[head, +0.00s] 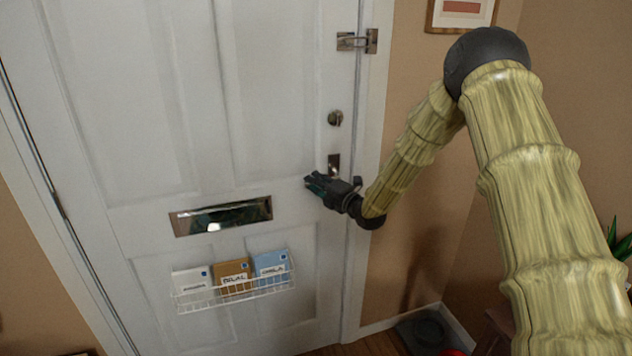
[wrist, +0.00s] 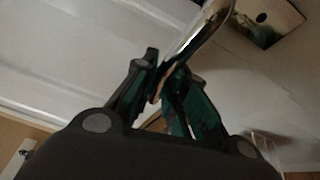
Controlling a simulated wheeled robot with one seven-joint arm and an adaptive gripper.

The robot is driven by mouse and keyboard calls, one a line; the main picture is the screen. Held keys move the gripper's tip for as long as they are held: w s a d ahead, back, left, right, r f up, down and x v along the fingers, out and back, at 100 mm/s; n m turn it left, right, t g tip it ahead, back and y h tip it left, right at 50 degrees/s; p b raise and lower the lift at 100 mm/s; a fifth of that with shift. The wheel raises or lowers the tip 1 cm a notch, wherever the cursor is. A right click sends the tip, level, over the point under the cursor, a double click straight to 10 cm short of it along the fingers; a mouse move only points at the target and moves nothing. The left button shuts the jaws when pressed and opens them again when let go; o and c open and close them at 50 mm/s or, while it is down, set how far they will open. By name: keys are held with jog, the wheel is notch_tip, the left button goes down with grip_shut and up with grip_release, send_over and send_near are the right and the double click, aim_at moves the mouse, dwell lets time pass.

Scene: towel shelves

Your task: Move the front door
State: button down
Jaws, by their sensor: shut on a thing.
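The white front door (head: 170,100) stands upright in its frame and looks closed in the head view. Its metal handle plate (head: 334,163) is at the right edge, below a round lock (head: 335,117). My gripper (head: 318,183) is at the handle, in front of the door. In the wrist view, the curved metal lever handle (wrist: 207,27) runs down between the dark green fingers of my gripper (wrist: 168,90), which are shut on it. In the head view, my gripper hides most of the lever.
A latch (head: 357,41) sits high on the door's right edge. A mail slot (head: 222,215) and a wire rack (head: 235,292) with several envelopes are on the door. A framed picture (head: 461,13) hangs on the right wall. A dark tray (head: 424,334) lies on the floor at lower right.

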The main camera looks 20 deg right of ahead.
jog(key=shift+b, duration=0.3)
jog(key=shift+f+n+b, duration=0.6)
jog(key=shift+n+b, duration=0.2)
jog(key=shift+b, duration=0.15)
jog(key=shift+w+d+f+n+g+h+b, duration=0.1)
jog(key=shift+d+f+n+g+h+b, duration=0.2)
jog(key=shift+f+n+b, duration=0.65)
jog(key=shift+s+d+f+n+g+h+b, duration=0.1)
jog(key=shift+d+n+g+h+b, duration=0.3)
jog(key=shift+b, duration=1.1)
jog(key=shift+w+d+f+n+g+h+b, duration=0.1)
jog(key=shift+f+n+g+h+b, duration=0.3)
jog(key=shift+n+b, duration=0.7)
jog(key=shift+f, duration=0.1)
jog(key=shift+d, duration=0.1)
